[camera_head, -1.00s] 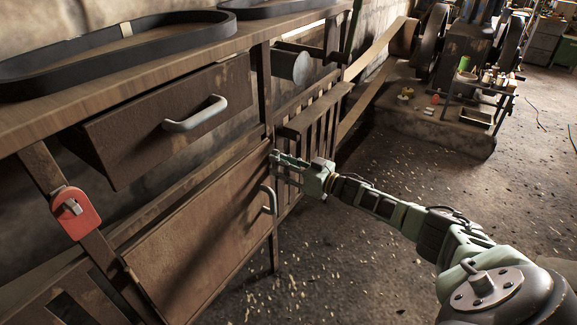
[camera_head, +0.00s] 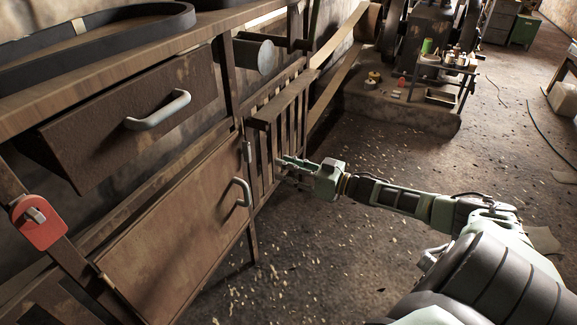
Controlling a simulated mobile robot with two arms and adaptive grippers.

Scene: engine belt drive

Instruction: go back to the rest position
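My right gripper (camera_head: 284,168) is at the middle of the head view, at the end of my green and black arm. It is in front of the slatted shelf side, to the right of the cabinet door handle (camera_head: 238,192). It appears apart from the handle. Its fingers are small and dark here, and I cannot tell whether they are open or shut. I see nothing held in it. My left gripper is not in view.
A wooden bench (camera_head: 105,85) with a part-open drawer (camera_head: 130,118) and a closed-looking door (camera_head: 165,240) stands at left. Black belts (camera_head: 95,42) lie on top. A red lock-like piece (camera_head: 38,222) hangs at lower left. Machinery stands at back right; the floor (camera_head: 330,265) is mostly clear.

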